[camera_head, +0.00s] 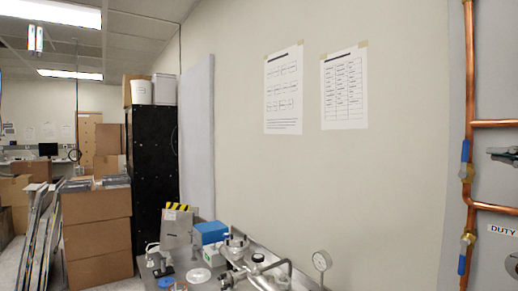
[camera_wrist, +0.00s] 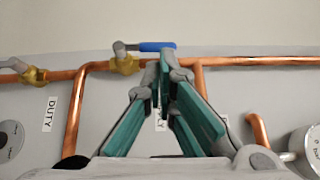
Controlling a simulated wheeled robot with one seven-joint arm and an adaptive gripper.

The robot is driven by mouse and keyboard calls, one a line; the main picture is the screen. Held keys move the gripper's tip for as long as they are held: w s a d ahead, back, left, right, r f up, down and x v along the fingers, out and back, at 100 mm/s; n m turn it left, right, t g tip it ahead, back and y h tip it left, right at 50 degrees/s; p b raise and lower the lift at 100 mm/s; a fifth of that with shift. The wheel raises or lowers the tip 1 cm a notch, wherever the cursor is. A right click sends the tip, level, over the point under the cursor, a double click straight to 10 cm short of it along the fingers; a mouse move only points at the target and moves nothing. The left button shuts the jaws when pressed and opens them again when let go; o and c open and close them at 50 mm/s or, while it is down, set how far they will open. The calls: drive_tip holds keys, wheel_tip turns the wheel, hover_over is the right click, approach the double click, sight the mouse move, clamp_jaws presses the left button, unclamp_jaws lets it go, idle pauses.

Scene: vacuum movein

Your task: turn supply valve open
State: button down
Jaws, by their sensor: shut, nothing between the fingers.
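Two brass valves sit on the vertical copper pipe at the right of the head view. The upper valve (camera_head: 466,173) has a blue lever (camera_head: 465,151) pointing up along the pipe. The lower valve (camera_head: 468,239) has a blue lever (camera_head: 462,265) pointing down. The wrist view is turned sideways. It shows the upper valve (camera_wrist: 125,65) with its blue lever (camera_wrist: 157,46) parallel to the pipe. My gripper (camera_wrist: 165,72) is shut and empty, its teal fingertips by the lever's end; contact cannot be told. In the head view my gripper (camera_head: 490,152) enters from the right edge, right of the upper lever.
A "DUTY" label (camera_head: 501,231) is on the grey panel (camera_head: 490,60); another label is mostly hidden behind my fingers. Copper branch pipes (camera_head: 495,124) run right from the main pipe.

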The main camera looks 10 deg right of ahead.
sight(466, 150)
drive_tip(key=w, duration=0.3)
drive_tip(key=w+d+p, duration=0.1)
drive_tip(key=w, duration=0.2)
drive_tip(key=shift+d+r, duration=0.15)
drive_tip(key=shift+w, duration=0.5)
drive_tip(key=shift+r+n+g, duration=0.2)
drive_tip(key=shift+n+g, duration=0.1)
drive_tip(key=shift+w, duration=0.1)
drive_tip(key=shift+b, duration=0.3)
